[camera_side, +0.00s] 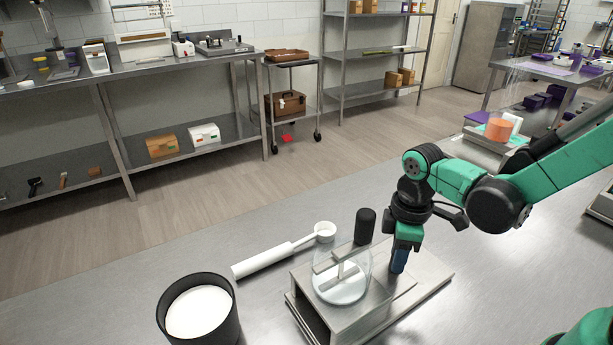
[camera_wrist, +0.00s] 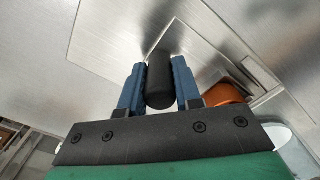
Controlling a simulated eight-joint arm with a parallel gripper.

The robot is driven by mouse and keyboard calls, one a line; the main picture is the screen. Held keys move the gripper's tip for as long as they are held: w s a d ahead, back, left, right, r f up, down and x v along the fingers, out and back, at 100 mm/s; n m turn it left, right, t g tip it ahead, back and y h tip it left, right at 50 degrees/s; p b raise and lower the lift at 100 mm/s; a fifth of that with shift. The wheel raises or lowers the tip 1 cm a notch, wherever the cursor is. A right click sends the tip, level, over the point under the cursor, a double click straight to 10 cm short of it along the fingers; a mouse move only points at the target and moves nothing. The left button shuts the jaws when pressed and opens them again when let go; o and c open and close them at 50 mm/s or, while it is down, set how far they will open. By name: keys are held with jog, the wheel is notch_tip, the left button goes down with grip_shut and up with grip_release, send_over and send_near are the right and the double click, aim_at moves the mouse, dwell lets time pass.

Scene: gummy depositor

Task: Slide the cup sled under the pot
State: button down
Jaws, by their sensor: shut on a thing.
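My gripper (camera_side: 398,268) points down over the right part of the metal depositor stand (camera_side: 420,286). In the wrist view, its blue fingers (camera_wrist: 158,85) are shut on a black rounded handle (camera_wrist: 159,78). The side view hides this grip. The clear pot (camera_side: 341,272), with pale contents low in it, sits on the stand to the left of my gripper. A black upright cylinder (camera_side: 365,226) stands just behind the pot. An orange rounded thing (camera_wrist: 226,91) shows beside the right finger in the wrist view. I cannot clearly tell the cup sled from the stand's plates.
A black container (camera_side: 224,318) with white contents stands at front left. A white long-handled ladle (camera_side: 285,252) lies left of the stand, its bowl near the pot. A scale with an orange cup (camera_side: 499,129) stands at the back right. The bench behind the ladle is clear.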

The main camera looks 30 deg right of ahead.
aim_at(380, 278)
dwell(0.8)
jog(key=shift+a, duration=1.75)
jog(key=c, duration=0.6)
grip_release()
jog(key=shift+r, duration=2.85)
